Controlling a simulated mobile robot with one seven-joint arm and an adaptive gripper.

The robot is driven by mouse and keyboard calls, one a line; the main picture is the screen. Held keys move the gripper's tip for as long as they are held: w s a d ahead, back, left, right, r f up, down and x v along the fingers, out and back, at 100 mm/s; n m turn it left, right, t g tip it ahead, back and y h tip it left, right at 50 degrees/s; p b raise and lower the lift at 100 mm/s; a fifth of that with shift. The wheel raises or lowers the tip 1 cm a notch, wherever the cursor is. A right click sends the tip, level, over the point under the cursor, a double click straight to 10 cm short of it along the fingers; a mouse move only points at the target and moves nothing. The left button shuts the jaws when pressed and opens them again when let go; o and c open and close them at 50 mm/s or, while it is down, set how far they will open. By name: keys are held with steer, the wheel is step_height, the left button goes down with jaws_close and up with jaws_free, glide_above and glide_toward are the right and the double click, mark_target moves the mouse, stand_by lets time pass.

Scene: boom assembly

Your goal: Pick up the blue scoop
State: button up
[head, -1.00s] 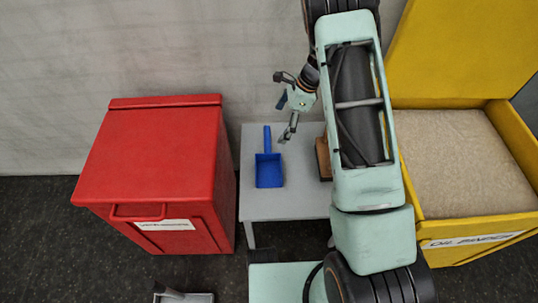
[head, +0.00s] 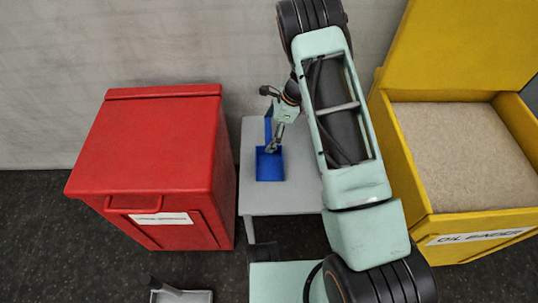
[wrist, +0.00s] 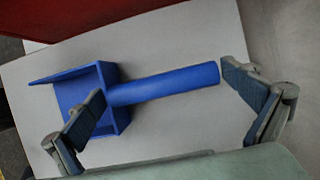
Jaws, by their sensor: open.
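The blue scoop (head: 270,166) lies on a small grey table (head: 290,200), its pan towards the front and its handle towards the wall in the head view. My gripper (head: 276,145) hangs over the scoop and hides part of its handle in that view. In the wrist view, the blue scoop (wrist: 165,84) lies with its pan at left and its handle pointing right. My gripper (wrist: 172,98) is open, with one finger overlapping the pan and the other near the handle's free end. The fingers hold nothing. Their height above the scoop is hard to tell.
A closed red bin (head: 150,150) stands left of the table. An open yellow bin (head: 480,222) filled with beige granules stands at right. A grey pan with a dark handle (head: 180,296) shows at the bottom edge. The wall is behind the table.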

steer(key=shift+c, duration=0.6)
steer(key=c, duration=1)
steer(key=shift+r, duration=0.1)
steer(key=shift+r, duration=0.55)
step_height(320, 180, up, 3)
steer(key=shift+s+d+f+p, duration=0.1)
steer(key=shift+d+p, duration=0.05)
steer(key=shift+p, duration=0.6)
steer(key=s+d+r+p, duration=0.1)
steer(key=s+d+r, duration=0.2)
steer(key=s+d+r+p, duration=0.1)
steer(key=s+d+r, duration=0.2)
steer(key=d, duration=0.1)
steer(key=s+d+r+p, duration=0.2)
steer(key=s+d+r, duration=0.1)
steer(key=shift+d, duration=0.25)
